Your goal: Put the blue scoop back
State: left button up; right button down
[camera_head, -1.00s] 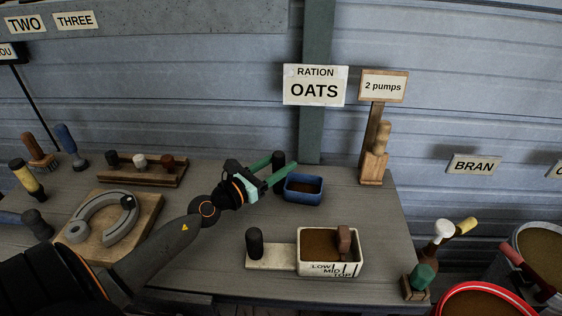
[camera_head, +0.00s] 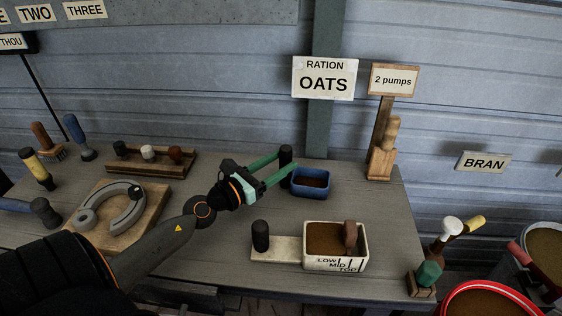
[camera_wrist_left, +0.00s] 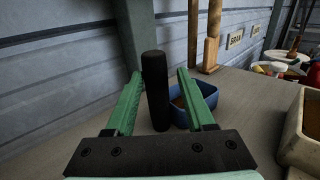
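The blue scoop (camera_head: 312,188) sits upright on the grey bench below the OATS sign, with brown feed in it. Its black upright handle (camera_head: 286,153) is at its left. My left gripper (camera_head: 281,163) is open, its green fingers reaching toward the handle. In the left wrist view, the dark handle (camera_wrist_left: 155,92) stands between the spread fingers, with a gap to the right finger, and the blue scoop box (camera_wrist_left: 190,110) shows partly behind the right finger. My right gripper is not in view.
A white measuring box (camera_head: 335,262) marked LOW, MID, TOP stands in front with its own black handle. A wooden pump stand (camera_head: 381,162) is behind right. A horseshoe board (camera_head: 118,215) and a peg rack (camera_head: 150,162) are left. Buckets stand beyond the right edge.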

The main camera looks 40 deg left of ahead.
aim_at(290, 154)
pick_arm(q)
jog(key=shift+s, duration=0.4)
jog(key=shift+s, duration=0.1)
dwell(0.3)
jog(key=shift+w, duration=1.15)
jog(key=shift+w+p, duration=0.4)
jog(key=shift+w, duration=1.1)
jog(key=shift+w+a, duration=0.1)
jog(key=shift+w, duration=0.65)
jog(key=shift+w, duration=0.15)
